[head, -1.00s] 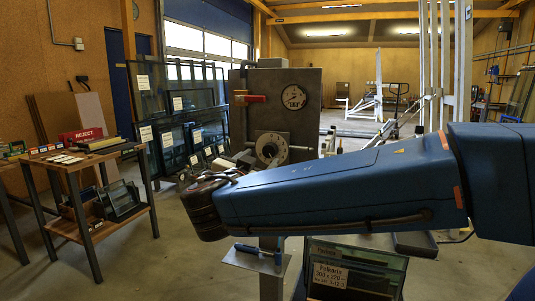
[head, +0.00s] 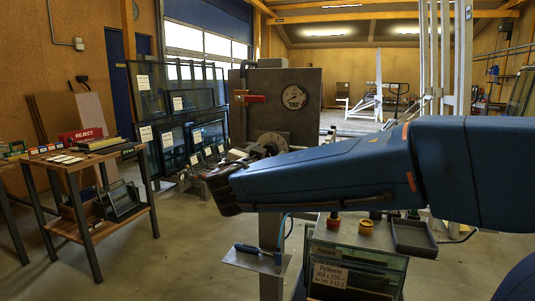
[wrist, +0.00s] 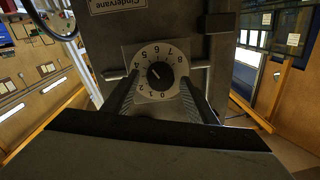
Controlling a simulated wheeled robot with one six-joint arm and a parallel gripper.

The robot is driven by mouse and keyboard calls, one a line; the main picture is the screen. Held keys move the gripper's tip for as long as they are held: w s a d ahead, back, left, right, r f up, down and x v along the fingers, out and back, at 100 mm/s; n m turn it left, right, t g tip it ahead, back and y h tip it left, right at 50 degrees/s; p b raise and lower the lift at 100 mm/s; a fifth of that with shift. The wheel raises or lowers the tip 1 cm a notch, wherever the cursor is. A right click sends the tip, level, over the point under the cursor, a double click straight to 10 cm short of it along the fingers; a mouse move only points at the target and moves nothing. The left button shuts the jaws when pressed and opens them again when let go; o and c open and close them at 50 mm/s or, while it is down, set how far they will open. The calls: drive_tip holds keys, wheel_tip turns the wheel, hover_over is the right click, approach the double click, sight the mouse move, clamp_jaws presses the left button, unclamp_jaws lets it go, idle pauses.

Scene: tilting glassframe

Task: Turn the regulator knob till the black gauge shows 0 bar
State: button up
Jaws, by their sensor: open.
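The regulator's numbered dial plate with its knob (wrist: 160,73) is in the middle of the wrist view; the knob is dark and round, with digits around it. In the head view the dial plate (head: 271,139) shows only in part above my arm. My gripper (wrist: 160,92) is open, with one finger to each side of the dial's lower part; I cannot tell whether they touch it.
A red-handled lever (head: 254,98) sticks out at the panel's left. In the wrist view a metal rod (wrist: 200,64) juts out beside the dial. Glass frames (head: 180,140) lean behind on the left. A wooden table (head: 75,162) with a red REJECT box stands further left.

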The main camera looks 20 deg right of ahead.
drive_tip(key=c, duration=1.1)
drive_tip(key=shift+o, duration=0.2)
